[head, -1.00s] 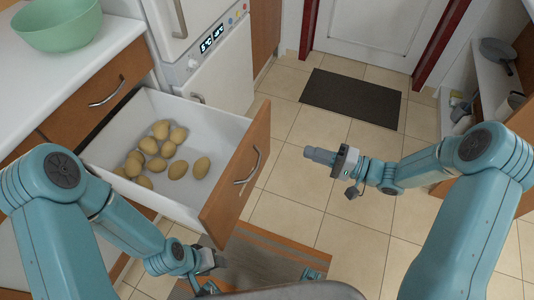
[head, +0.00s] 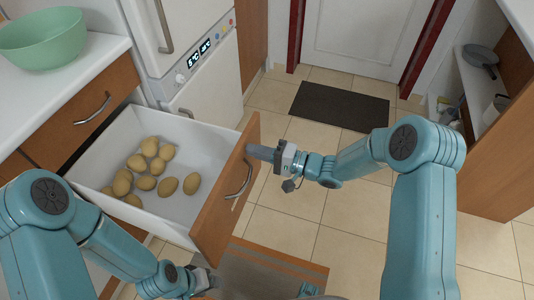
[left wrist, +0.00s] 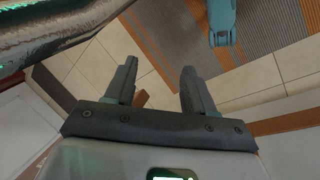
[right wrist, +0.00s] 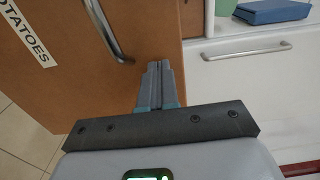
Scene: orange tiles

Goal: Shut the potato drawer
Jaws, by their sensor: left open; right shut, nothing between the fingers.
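The potato drawer (head: 178,208) stands pulled out, with several potatoes (head: 150,165) in its white box. Its brown front (head: 228,205) carries a metal bar handle (head: 238,182). In the right wrist view the front (right wrist: 70,60) bears a label (right wrist: 28,35) reading part of "POTATOES", with the handle (right wrist: 108,30) beside it. My right gripper (head: 252,152) is shut and empty, its fingertips at the far end of the drawer front. Whether they touch it I cannot tell. My left gripper (left wrist: 155,85) is open and empty, low by the near side of the drawer.
A green bowl (head: 42,40) sits on the white counter (head: 75,75) at left. A white fridge (head: 190,60) stands behind the drawer. A dark mat (head: 340,106) lies by the door. Tiled floor right of the drawer is free.

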